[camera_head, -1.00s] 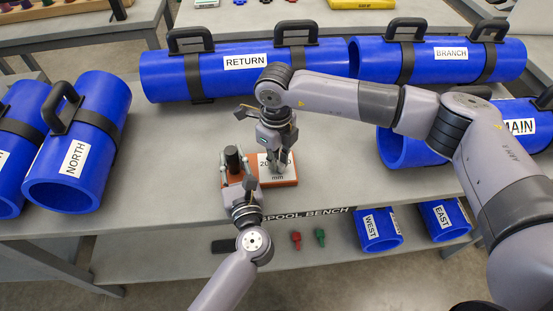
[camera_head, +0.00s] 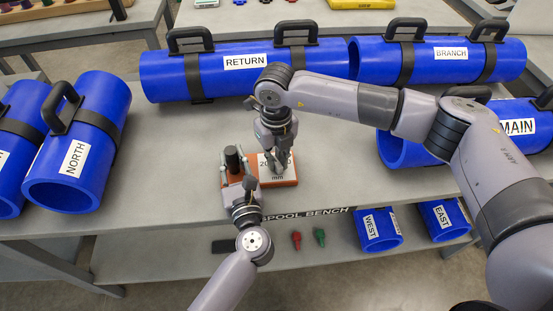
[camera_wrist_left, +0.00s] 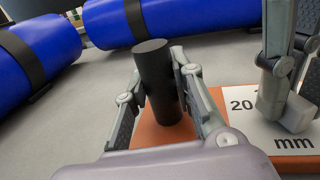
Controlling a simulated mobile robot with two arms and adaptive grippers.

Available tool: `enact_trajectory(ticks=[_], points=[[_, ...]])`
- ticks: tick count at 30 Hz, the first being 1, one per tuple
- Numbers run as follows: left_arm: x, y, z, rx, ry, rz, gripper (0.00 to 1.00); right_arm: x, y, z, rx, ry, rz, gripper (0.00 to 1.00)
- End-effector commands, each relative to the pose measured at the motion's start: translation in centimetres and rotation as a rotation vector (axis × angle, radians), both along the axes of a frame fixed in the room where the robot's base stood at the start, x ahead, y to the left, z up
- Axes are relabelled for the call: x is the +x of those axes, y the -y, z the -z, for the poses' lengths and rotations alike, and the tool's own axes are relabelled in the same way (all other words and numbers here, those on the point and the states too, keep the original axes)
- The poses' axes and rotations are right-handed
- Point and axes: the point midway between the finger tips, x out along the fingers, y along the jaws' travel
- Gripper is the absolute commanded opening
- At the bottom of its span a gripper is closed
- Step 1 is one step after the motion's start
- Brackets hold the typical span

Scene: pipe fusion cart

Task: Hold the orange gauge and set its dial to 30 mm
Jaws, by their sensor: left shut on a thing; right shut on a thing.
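The orange gauge (camera_head: 289,184) lies flat on the grey bench near its front edge. It has an upright black handle (camera_head: 233,158) at its left and a white face (camera_head: 286,161) marked "20" and "mm" at its right. My left gripper (camera_head: 236,175) is shut on the black handle; the left wrist view shows a finger on each side of the handle (camera_wrist_left: 158,82). My right gripper (camera_head: 276,168) points down onto the white face, shut on a small part there. Its fingers hide that part and some of the scale, so the dial reading is unclear.
Blue pipes labelled RETURN (camera_head: 235,78) and BRANCH (camera_head: 430,65) lie behind. NORTH (camera_head: 90,130) is at left and MAIN (camera_head: 400,147) at right. The shelf below holds red (camera_head: 296,240) and green (camera_head: 320,237) pieces and smaller blue pipes. Bench left of the gauge is clear.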

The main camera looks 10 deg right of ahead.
Motion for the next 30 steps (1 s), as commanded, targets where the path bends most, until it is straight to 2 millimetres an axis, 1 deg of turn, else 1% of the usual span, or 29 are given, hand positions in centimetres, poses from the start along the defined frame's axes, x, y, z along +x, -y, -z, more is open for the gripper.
enact_trajectory(ticks=[1, 4, 13, 18, 21, 27, 28, 30], points=[[-0.17, 0.0, 0.76, 0.001, -0.015, 0.001, 0.0, -0.09, -0.2, 0.02, 0.005, -0.002, 0.05, 0.0], [-0.17, 0.01, 0.76, 0.001, -0.015, 0.002, 0.0, -0.09, -0.21, 0.03, 0.005, -0.002, 0.128, 0.0], [-0.16, 0.03, 0.75, 0.001, -0.014, 0.002, 0.0, -0.09, -0.23, 0.02, 0.005, -0.002, 0.16, 0.0], [-0.16, 0.04, 0.74, 0.001, -0.014, 0.002, 0.0, -0.07, -0.25, -0.01, 0.005, -0.001, 0.33, 0.0], [-0.16, 0.05, 0.74, 0.001, -0.014, 0.003, 0.0, -0.06, -0.27, -0.04, 0.005, -0.001, 0.395, 0.0], [-0.17, 0.07, 0.73, 0.001, -0.014, 0.003, 0.0, -0.06, -0.29, -0.05, 0.007, -0.001, 0.405, 0.0], [-0.17, 0.07, 0.73, 0.001, -0.014, 0.003, 0.0, -0.06, -0.29, -0.05, 0.007, -0.001, 0.404, 0.15], [-0.17, 0.07, 0.73, 0.001, -0.014, 0.003, 0.0, -0.05, -0.28, -0.05, 0.006, 0.0, 0.403, 0.2]])
